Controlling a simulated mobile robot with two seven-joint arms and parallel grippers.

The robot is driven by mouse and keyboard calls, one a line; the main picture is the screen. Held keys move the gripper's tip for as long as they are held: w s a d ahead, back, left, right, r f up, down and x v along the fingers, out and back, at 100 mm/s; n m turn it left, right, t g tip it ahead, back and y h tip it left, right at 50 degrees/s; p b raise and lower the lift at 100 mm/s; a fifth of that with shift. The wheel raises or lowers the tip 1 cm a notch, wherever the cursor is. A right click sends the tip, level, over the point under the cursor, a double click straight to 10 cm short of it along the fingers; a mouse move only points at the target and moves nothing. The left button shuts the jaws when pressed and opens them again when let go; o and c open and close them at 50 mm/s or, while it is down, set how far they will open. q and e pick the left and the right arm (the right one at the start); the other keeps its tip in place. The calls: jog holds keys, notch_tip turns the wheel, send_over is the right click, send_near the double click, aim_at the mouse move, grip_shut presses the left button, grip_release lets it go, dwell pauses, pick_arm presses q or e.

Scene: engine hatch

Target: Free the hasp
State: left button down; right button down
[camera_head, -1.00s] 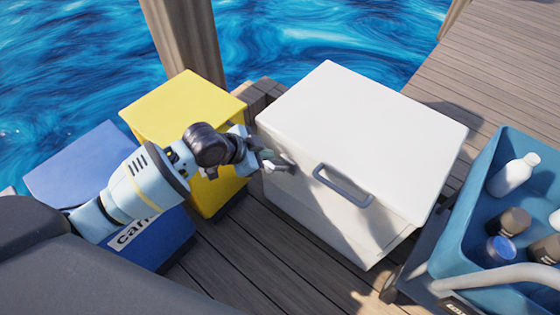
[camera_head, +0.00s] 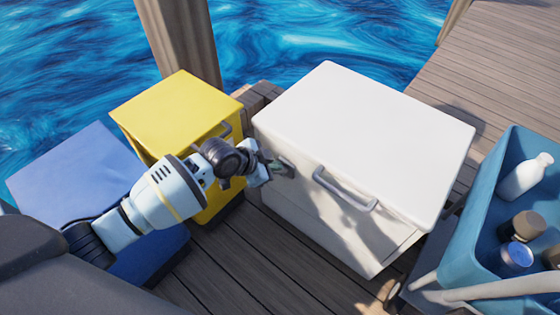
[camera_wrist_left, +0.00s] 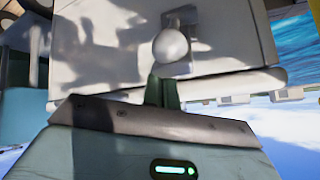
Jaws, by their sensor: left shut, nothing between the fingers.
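A white box (camera_head: 365,135) stands on the dock with its lid down. A small grey hasp (camera_head: 288,168) is on its front, left of the grey handle (camera_head: 345,190). In the left wrist view a pale round knob (camera_wrist_left: 170,46) sits over a grey plate (camera_wrist_left: 180,17) on the box front; I take this to be the hasp. My left gripper (camera_head: 271,169) is at the hasp, its green fingers (camera_wrist_left: 163,88) shut and empty. The fingertips are just by the knob; I cannot tell whether they touch it.
A yellow box (camera_head: 180,110) and a blue box (camera_head: 75,170) stand to the left, beneath or beside my left arm. A blue bin (camera_head: 480,215) with several bottles is at the right. Water lies behind; bare planks (camera_head: 270,260) show in front.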

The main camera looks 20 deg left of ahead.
pick_arm(q)
jog(key=shift+s+a+f, duration=0.1)
jog(key=shift+a, duration=0.1)
pick_arm(e)
jog(key=shift+w, duration=0.1)
pick_arm(q)
jog(key=shift+s+f, duration=0.1)
jog(key=shift+s, duration=0.05)
pick_arm(e)
jog(key=shift+s+f, duration=0.2)
jog(key=shift+f, duration=0.05)
